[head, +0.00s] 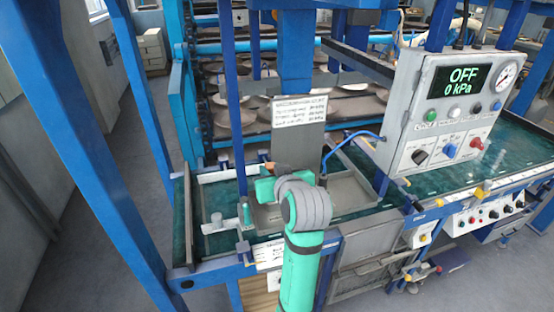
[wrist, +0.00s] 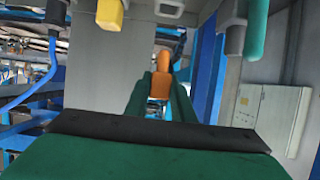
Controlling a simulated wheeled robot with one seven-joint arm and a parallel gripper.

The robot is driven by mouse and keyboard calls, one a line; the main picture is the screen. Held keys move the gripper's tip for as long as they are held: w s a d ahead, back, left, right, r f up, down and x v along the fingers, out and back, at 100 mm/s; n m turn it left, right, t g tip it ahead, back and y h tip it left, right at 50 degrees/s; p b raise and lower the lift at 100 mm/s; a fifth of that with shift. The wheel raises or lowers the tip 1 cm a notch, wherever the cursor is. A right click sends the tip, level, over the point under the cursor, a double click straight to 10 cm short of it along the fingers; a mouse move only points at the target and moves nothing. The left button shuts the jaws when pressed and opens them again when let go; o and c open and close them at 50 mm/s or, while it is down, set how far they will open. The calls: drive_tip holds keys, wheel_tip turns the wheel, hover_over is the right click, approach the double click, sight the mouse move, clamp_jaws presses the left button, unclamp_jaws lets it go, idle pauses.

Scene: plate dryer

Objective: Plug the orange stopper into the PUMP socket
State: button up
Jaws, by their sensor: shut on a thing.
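The orange stopper (wrist: 160,82) is held between the two green fingers of my gripper (wrist: 158,100) in the wrist view. Its narrower tip shows past the fingers. In the head view, my gripper (head: 275,182) is over the grey tray area at the front of the machine, and a small orange patch of the stopper (head: 283,167) shows behind it. I cannot pick out the PUMP socket, as no label reading PUMP is legible. The stopper appears free of any socket, though its far end is partly hidden in the head view.
A grey control box (head: 398,150) reading OFF, 0 kPa stands right of my gripper, with a blue hose (head: 345,140) beside it. A teal post (head: 246,213) stands left of my gripper. Blue frame posts (head: 230,90) rise nearby. A yellow piece (wrist: 110,14) and a teal cylinder (wrist: 257,30) show above the stopper.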

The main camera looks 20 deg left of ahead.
drive_tip(key=shift+w+f, duration=0.1)
drive_tip(key=shift+w, duration=0.1)
drive_tip(key=shift+w+f, duration=0.15)
drive_tip(key=shift+f, duration=1.3)
drive_tip(key=shift+d+f, duration=0.1)
drive_tip(key=shift+f, duration=0.3)
drive_tip(key=shift+s+a+f, duration=0.1)
drive_tip(key=shift+f, duration=0.45)
drive_tip(key=shift+s+a+f, duration=0.1)
drive_tip(key=shift+f, duration=0.4)
drive_tip(key=shift+d+f, duration=0.1)
drive_tip(key=shift+f, duration=0.5)
drive_tip(key=shift+w+f, duration=0.1)
drive_tip(key=shift+f, duration=0.5)
drive_tip(key=o, duration=1.1)
